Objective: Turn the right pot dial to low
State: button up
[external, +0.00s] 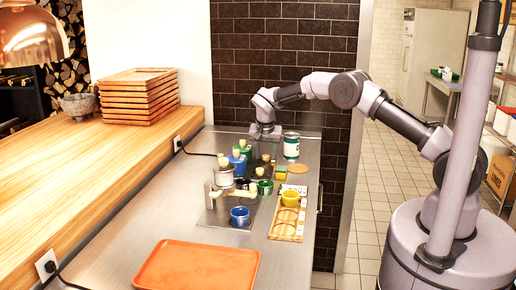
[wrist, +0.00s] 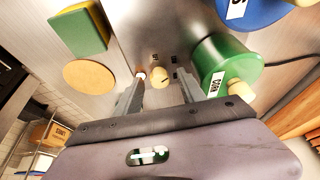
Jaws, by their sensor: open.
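In the wrist view a cream dial (wrist: 158,78) stands on the metal surface, with small dark labels beside it. My gripper (wrist: 160,80) is open, its two fingers on either side of the dial with gaps visible; contact cannot be told. A green pot (wrist: 222,58) with a CORN label and a cream knob stands just right of the fingers. A blue pot (wrist: 250,10) is partly in view at the top right. In the external view my gripper (external: 264,135) points down at the far end of the counter, behind the blue pot (external: 238,159); the dial there is hidden.
A green and yellow sponge (wrist: 80,29) and a round tan disc (wrist: 89,75) lie left of the fingers. A tall can (external: 291,146) stands right of my gripper. An orange tray (external: 205,270) lies at the front.

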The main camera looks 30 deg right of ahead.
jog(key=p+v, duration=0.4)
jog(key=v, duration=1.3)
jog(key=shift+r, duration=0.15)
jog(key=s+d+r+n+y+b, duration=0.1)
jog(key=s+d+r, duration=0.2)
jog(key=s, duration=0.4)
jog(key=s+d+r+n+y+b, duration=0.1)
jog(key=s+d+r, duration=0.25)
jog(key=s, duration=0.35)
jog(key=s+d+r+y+b, duration=0.1)
jog(key=s+d+r+b, duration=0.1)
jog(key=s+r, duration=0.35)
jog(key=s+f+n+t+y+b, duration=0.1)
jog(key=s+f, duration=0.3)
jog(key=s, duration=0.6)
jog(key=s+f+n+t, duration=0.1)
jog(key=s+f, duration=0.4)
jog(key=s, duration=0.5)
jog(key=shift+s+d+y+b, duration=0.3)
jog(key=shift+d+y+b, duration=0.05)
jog(key=shift+y, duration=0.05)
jog(key=shift+r, duration=0.1)
